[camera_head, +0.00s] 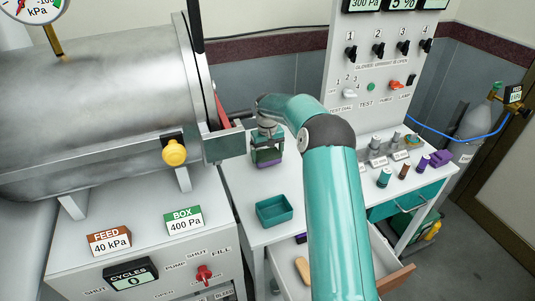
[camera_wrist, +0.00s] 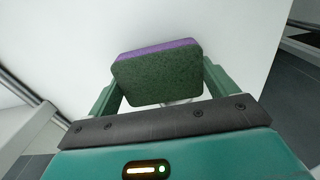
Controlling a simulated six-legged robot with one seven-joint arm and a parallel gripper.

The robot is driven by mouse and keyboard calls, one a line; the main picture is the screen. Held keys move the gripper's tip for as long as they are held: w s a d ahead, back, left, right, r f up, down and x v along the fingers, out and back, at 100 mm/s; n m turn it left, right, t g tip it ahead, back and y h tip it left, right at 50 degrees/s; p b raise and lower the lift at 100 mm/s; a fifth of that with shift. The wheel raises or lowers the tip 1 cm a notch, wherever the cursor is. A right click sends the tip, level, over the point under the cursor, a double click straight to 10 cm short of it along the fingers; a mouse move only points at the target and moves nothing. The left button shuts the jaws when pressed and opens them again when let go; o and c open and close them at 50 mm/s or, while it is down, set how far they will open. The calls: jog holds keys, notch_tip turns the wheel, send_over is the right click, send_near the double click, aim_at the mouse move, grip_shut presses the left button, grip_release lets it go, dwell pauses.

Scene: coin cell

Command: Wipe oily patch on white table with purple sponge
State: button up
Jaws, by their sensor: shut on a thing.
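My gripper (camera_head: 267,146) is above the left back part of the white table (camera_head: 330,190). It is shut on the purple sponge (camera_head: 268,162), which hangs at its lower end. In the wrist view my gripper (camera_wrist: 160,84) has one finger on each side of the sponge (camera_wrist: 158,75). The sponge's dark green face and a purple edge show there. White tabletop (camera_wrist: 225,30) lies around and behind it. I cannot tell whether the sponge touches the table. No oily patch can be made out in either view; my arm and the sponge hide parts of the table.
A teal tray (camera_head: 274,210) stands at the table's front left. Several small cylinders (camera_head: 384,177) and a purple object (camera_head: 440,158) are at the right. The switch panel (camera_head: 375,75) rises behind. The metal chamber (camera_head: 100,100) stands close on the left. A drawer (camera_head: 395,279) is open below.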

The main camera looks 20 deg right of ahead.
aim_at(265, 150)
jog(key=shift+f, duration=1)
jog(key=shift+w, duration=0.1)
jog(key=shift+w, duration=3.45)
jog(key=shift+s+r, duration=0.1)
jog(key=shift+s, duration=0.8)
jog(key=shift+s+f, duration=0.2)
jog(key=shift+s, duration=1.15)
jog(key=shift+s+r, duration=0.2)
jog(key=shift+s, duration=2.9)
jog(key=shift+f, duration=0.1)
